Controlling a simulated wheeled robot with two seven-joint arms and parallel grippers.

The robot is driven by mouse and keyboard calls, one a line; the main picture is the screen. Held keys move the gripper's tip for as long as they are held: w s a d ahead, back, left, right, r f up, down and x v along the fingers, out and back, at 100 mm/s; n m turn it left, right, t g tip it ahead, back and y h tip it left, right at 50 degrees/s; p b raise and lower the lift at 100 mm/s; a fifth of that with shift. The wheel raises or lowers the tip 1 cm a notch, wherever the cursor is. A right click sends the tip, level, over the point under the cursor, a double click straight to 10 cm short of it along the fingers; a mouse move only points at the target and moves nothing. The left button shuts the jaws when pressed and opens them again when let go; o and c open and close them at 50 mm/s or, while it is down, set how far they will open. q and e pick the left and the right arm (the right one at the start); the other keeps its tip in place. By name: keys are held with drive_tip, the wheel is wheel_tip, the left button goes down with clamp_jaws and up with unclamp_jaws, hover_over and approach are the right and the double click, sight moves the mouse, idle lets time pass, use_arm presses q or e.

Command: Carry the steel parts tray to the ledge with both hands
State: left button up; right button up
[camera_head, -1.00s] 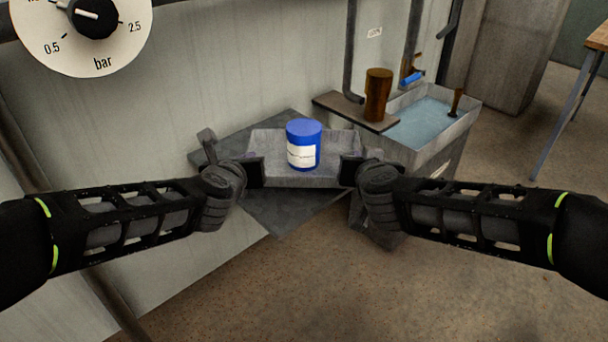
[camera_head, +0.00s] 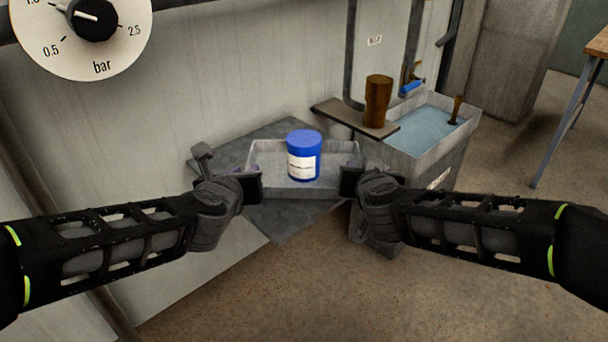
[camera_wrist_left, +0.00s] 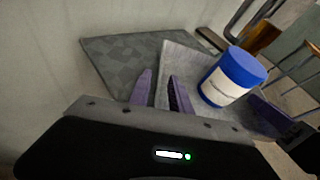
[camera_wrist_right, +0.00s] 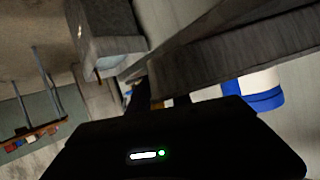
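The grey steel parts tray (camera_head: 325,190) lies over the dark grey ledge (camera_head: 225,150) by the wall, and appears to rest on it. A blue-lidded container with a white label (camera_head: 304,157) stands upright in the tray. My left gripper (camera_head: 250,186) is at the tray's left end. In the left wrist view its two purple fingers (camera_wrist_left: 161,85) stand apart, one each side of the tray's left wall (camera_wrist_left: 166,62), with a gap between them. My right gripper (camera_head: 350,181) is at the tray's right end. Its fingertips are dark and mostly hidden in the right wrist view.
A sink of water (camera_head: 425,130) with a wooden board (camera_head: 335,112) and a brown cup (camera_head: 378,100) stands right of the tray. A pressure gauge (camera_head: 75,50) is at upper left. A wooden table (camera_head: 598,45) is far right. The floor in front is clear.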

use_arm(q)
drive_tip(key=v, duration=0.9)
drive_tip(key=shift+s+r, duration=0.1)
drive_tip(key=shift+s, duration=0.05)
use_arm(e)
drive_tip(key=shift+s+r, duration=0.1)
drive_tip(key=shift+s, duration=0.05)
drive_tip(key=v, duration=1.1)
drive_tip(key=shift+s, duration=0.35)
drive_tip(key=shift+r, duration=0.15)
